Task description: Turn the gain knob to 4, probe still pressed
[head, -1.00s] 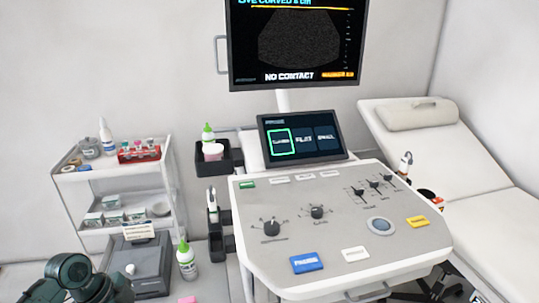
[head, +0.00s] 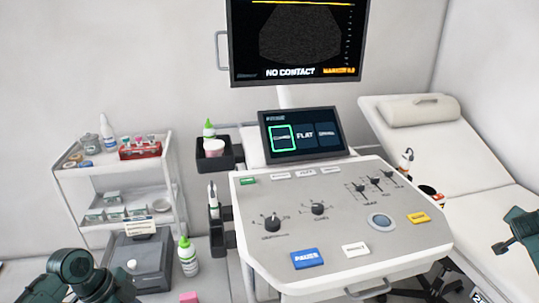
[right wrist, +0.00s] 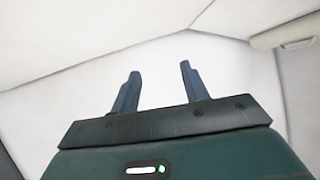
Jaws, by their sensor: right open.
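Two dark knobs stand on the ultrasound console panel (head: 350,225): a left knob (head: 272,222) and a right knob (head: 318,208). Their labels are too blurred to tell which is the gain knob. A white probe (head: 212,198) stands in a holder on the console's left side; another probe-like item (head: 405,160) stands on the right side. The monitor (head: 297,40) reads "NO CONTACT". My right gripper (right wrist: 158,88) is open and empty in the right wrist view, apart from the console. Only part of my left arm shows at the lower left; its gripper is out of view.
A white shelf cart (head: 115,175) with bottles and boxes stands at the left. A green-capped bottle (head: 188,258) stands beside the console. A small touchscreen (head: 303,134) rises behind the panel. An exam couch (head: 490,215) lies at the right. The space above the panel is clear.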

